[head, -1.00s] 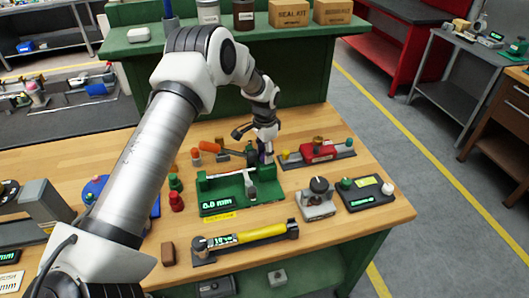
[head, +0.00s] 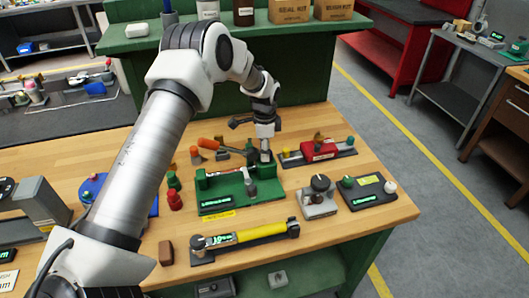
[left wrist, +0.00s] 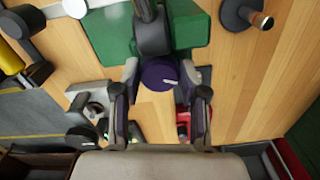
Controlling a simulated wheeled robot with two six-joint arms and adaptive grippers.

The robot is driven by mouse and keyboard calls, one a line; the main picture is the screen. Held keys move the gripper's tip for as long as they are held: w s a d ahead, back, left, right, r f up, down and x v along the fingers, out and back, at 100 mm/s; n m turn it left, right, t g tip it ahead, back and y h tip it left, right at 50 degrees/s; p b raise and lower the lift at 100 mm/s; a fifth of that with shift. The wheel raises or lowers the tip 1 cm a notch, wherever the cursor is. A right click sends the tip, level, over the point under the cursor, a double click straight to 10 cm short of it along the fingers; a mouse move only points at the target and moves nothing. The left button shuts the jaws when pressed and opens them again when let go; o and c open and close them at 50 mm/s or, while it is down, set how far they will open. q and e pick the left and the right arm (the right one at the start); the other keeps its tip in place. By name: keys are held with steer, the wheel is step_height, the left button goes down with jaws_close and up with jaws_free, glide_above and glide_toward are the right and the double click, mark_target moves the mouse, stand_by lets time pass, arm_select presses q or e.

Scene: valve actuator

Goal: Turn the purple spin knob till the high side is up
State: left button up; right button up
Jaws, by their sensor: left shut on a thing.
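The purple knob (left wrist: 158,71) is a round dark purple cap with a small pale mark on its face, seen in the left wrist view. It sits at the end of a green fixture (head: 212,188) on the wooden bench. My left gripper (left wrist: 158,82) has one finger on each side of the knob and is shut on it. In the head view my left gripper (head: 265,157) points down at the back right end of the fixture and hides the knob there. Which side of the knob is high cannot be told. My right gripper is not in view.
A red device (head: 318,150) stands close on the right, and an orange-handled tool (head: 208,144) lies just left of the gripper.

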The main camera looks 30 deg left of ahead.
arm_select(q)
steer(key=m, duration=0.2)
steer(key=m+b, duration=0.1)
steer(key=m, duration=0.3)
steer(key=shift+f+m+b, duration=0.3)
steer(key=m+b, duration=0.1)
steer(key=m, duration=0.5)
steer(key=shift+m, duration=0.3)
steer(key=o, duration=1.1)
steer(key=shift+w+r, duration=0.1)
steer(key=shift+o, duration=0.2)
steer(key=shift+w, duration=0.1)
steer(key=shift+r, duration=0.15)
